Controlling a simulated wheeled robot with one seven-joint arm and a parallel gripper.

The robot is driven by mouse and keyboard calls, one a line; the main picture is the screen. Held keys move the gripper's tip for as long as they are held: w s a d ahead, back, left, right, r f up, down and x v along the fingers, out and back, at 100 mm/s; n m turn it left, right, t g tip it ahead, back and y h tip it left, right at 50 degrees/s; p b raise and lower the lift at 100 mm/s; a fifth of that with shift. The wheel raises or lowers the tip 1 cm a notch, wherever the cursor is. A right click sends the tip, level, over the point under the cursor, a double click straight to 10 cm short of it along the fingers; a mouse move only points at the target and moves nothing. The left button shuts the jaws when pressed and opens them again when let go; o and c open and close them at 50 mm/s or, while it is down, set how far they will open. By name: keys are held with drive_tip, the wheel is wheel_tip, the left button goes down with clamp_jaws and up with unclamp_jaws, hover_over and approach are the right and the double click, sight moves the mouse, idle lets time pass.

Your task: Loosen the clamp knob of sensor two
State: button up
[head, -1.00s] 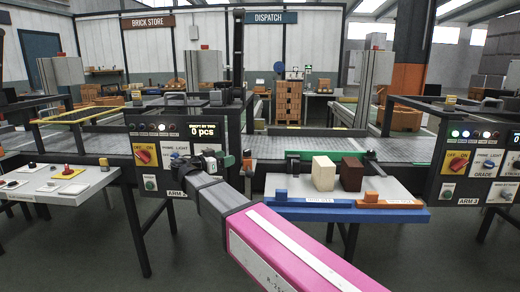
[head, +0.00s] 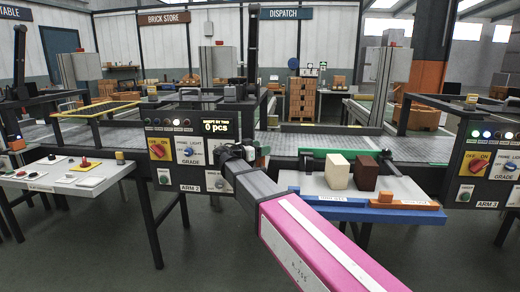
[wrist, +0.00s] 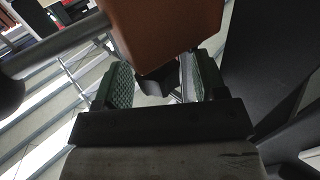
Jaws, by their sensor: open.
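My gripper (head: 259,154) is beside the right edge of the ARM 2 control panel (head: 190,152) in the head view, at the front side of the conveyor. In the wrist view the two green-padded fingers of my gripper (wrist: 155,84) stand apart. A small dark part (wrist: 156,82), perhaps the clamp knob, shows between them; I cannot tell whether the pads touch it. An orange-brown block (wrist: 165,32), perhaps the sensor body, is just beyond and covers part of it. A grey rod (wrist: 58,50) runs to the left of the block. The head view does not show the knob clearly.
A table with a blue front edge (head: 350,213) holds a cream block (head: 338,171) and a dark brown block (head: 364,173) to the right. A white table (head: 50,180) with buttons stands left. The conveyor (head: 310,140) runs behind the panel.

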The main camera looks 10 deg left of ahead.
drive_tip(key=c, duration=0.9)
drive_tip(key=shift+c, duration=0.2)
drive_tip(key=shift+s+d+n+t+y, duration=0.1)
drive_tip(key=shift+n+t+y, duration=0.2)
drive_tip(key=shift+y, duration=0.1)
drive_tip(key=n+t+y, duration=0.3)
drive_tip(key=y, duration=0.1)
drive_tip(key=shift+s+d, duration=0.1)
drive_tip(key=shift+n+t+y, duration=0.4)
drive_tip(key=shift+n+y, duration=1)
drive_tip(key=shift+y, duration=0.7)
drive_tip(key=shift+n+t+y, duration=0.4)
drive_tip(key=shift+n+y, duration=1)
drive_tip(key=shift+y, duration=0.7)
drive_tip(key=o, duration=0.9)
drive_tip(key=shift+w, duration=0.2)
